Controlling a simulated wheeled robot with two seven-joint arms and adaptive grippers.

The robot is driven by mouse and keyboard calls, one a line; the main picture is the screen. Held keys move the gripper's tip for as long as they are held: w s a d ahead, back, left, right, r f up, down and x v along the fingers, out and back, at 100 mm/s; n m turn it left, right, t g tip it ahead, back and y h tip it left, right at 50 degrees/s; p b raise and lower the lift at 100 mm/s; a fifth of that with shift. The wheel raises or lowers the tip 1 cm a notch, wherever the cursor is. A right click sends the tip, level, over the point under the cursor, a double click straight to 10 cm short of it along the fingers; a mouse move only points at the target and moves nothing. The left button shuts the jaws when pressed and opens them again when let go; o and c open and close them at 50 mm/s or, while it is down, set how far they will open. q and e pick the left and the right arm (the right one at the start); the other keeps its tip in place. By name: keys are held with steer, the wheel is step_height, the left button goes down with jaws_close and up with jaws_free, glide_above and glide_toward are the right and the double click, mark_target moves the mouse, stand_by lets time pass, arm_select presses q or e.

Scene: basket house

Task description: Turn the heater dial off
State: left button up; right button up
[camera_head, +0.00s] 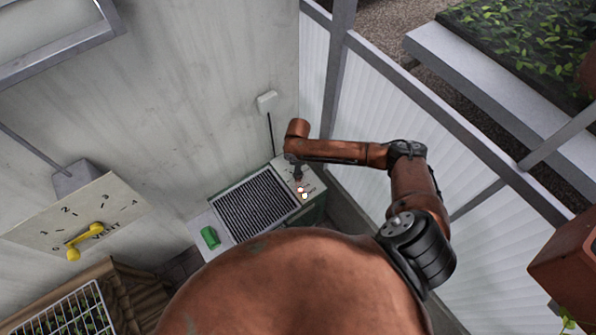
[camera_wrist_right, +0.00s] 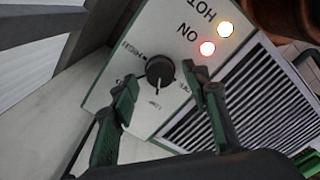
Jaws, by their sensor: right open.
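The heater (camera_head: 255,207) is a pale box with a dark grille against the wall. Its control panel (camera_wrist_right: 185,30) carries a black round dial (camera_wrist_right: 160,71), with a light pointer mark toward the bottom of the picture, near a label that seems to read LOW. A red lamp (camera_wrist_right: 207,48) by ON and a yellow lamp (camera_wrist_right: 225,29) by HOT are lit. My right gripper (camera_wrist_right: 159,78) is open, its green-padded fingers on either side of the dial with gaps visible. My left gripper is not in view.
A wall socket (camera_head: 267,101) with a cable is above the heater. A VENT panel with a yellow lever (camera_head: 85,240) is at left. Ribbed translucent panels (camera_head: 380,100) stand close on the right.

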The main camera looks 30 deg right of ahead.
steer(key=shift+f, duration=0.6)
steer(key=c, duration=1.2)
